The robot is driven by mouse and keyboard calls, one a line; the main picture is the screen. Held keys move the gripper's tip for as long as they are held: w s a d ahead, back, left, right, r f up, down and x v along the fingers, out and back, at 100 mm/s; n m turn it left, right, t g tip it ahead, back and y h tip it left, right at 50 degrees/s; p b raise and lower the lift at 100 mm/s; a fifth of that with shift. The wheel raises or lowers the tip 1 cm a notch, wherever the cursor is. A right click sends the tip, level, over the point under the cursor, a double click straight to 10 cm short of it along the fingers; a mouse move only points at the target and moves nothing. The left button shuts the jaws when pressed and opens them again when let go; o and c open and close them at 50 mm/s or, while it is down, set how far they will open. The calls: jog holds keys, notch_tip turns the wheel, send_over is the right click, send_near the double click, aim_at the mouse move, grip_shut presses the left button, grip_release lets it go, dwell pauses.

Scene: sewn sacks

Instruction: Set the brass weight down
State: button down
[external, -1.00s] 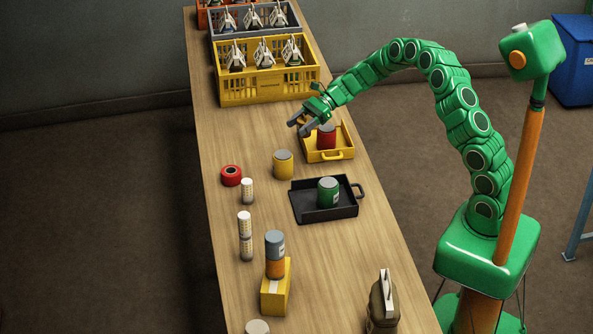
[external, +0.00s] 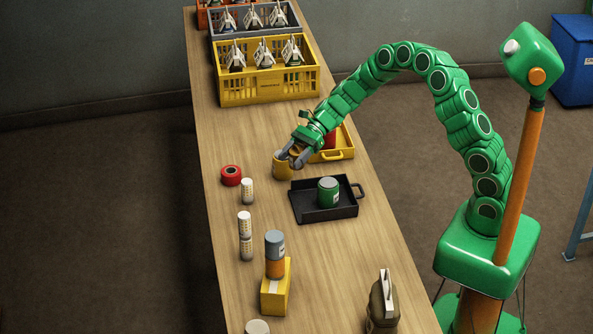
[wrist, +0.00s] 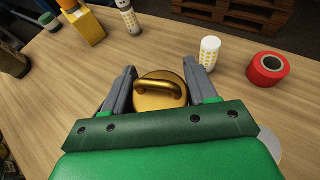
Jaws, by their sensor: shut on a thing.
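The brass weight (wrist: 168,102) shows in the wrist view as a round gold disc with a looped handle. It sits between the two grey fingers of my gripper (wrist: 160,88), which is shut on it. I cannot tell whether the weight's underside touches the table.
A red tape roll (external: 231,175) and a white cylinder (external: 247,190) stand left of my gripper. A black tray (external: 340,210) holds a green can. A yellow tray (external: 345,154) holds a red can. Bare wood (wrist: 50,100) shows around the weight in the wrist view.

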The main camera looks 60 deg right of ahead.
jog(key=s+a+n+g, duration=0.5)
jog(key=s+a, duration=1.4)
jog(key=s, duration=0.1)
jog(key=s+a+r+n+g+h, duration=0.1)
jog(key=s+a+n+g, duration=0.2)
jog(key=s, duration=0.9)
jog(key=s+a+n+g+h, duration=0.2)
jog(key=s+a, duration=0.3)
jog(key=s, duration=0.7)
jog(key=w+a+f, duration=0.2)
jog(key=a, duration=0.1)
jog(key=w+a+f, duration=0.2)
jog(key=a+f, duration=0.1)
jog(key=a, duration=0.1)
jog(key=w+a+f, duration=0.2)
jog(key=a+f, duration=0.1)
jog(key=shift+w+a, duration=0.25)
jog(key=shift+a, duration=0.05)
jog(key=shift+w+a+f, duration=0.15)
jog(key=shift+a+f, duration=0.2)
jog(key=shift+f, duration=0.2)
jog(key=shift+w+a+f, duration=0.1)
jog(key=shift+a+f, duration=0.1)
jog(key=shift+f, duration=1.6)
